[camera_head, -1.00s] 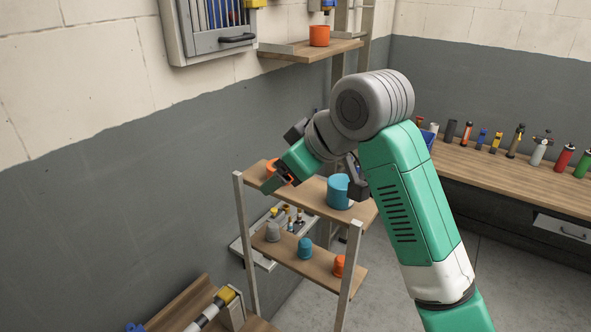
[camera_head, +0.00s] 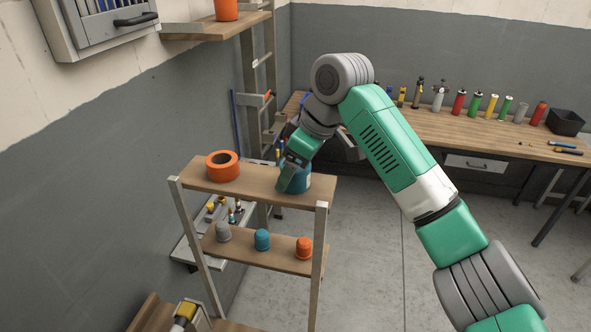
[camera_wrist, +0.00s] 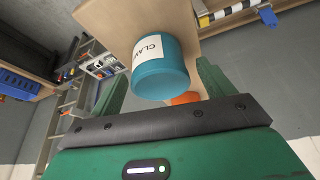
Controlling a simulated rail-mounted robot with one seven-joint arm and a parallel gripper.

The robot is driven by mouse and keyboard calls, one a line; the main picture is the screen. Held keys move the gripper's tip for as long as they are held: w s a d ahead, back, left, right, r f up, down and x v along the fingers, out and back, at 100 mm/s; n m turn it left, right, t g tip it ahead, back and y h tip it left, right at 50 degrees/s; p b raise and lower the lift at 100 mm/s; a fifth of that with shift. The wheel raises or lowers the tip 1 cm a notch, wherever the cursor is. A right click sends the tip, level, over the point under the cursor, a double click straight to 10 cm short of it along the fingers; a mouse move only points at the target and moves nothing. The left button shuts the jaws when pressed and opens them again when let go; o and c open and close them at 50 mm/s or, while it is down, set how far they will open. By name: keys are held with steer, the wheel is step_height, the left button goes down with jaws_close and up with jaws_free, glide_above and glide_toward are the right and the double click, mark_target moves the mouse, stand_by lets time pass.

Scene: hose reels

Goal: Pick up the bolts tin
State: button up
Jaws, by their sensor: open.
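My gripper (camera_head: 293,176) is open at the right end of the rack's upper shelf (camera_head: 258,186). A teal tin (camera_head: 301,182) stands there, partly hidden behind my near finger in the head view. In the wrist view the teal tin (camera_wrist: 161,77) appears between my two spread fingers (camera_wrist: 160,76). Its white label reads "CLAM", with the rest turned away. I cannot tell whether a finger touches it. No label reading bolts is visible. An orange-red tin (camera_head: 226,9) sits on a higher wall shelf, its label not visible and its top cut off.
An orange ring-shaped roll (camera_head: 222,166) lies on the upper shelf's left part. Grey (camera_head: 223,232), teal (camera_head: 262,240) and orange (camera_head: 304,248) cups stand on the lower shelf. A workbench (camera_head: 440,133) with several bottles runs along the back wall. The floor (camera_head: 372,260) right of the rack is clear.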

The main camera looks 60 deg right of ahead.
steer(key=shift+x, duration=0.75)
steer(key=c, duration=1.1)
steer(key=shift+r, duration=0.1)
steer(key=shift+r, duration=0.5)
step_height(320, 180, up, 2)
steer(key=shift+r+b, duration=0.1)
steer(key=shift+b, duration=0.4)
steer(key=s+a, duration=0.1)
steer(key=s, duration=0.4)
steer(key=s+a+r+b, duration=0.1)
steer(key=s+a, duration=0.1)
steer(key=s, duration=0.3)
steer(key=s+a+b, duration=0.1)
steer(key=s+a, duration=0.1)
steer(key=s, duration=0.3)
steer(key=shift+a+r, duration=0.25)
steer(key=shift+r, duration=0.1)
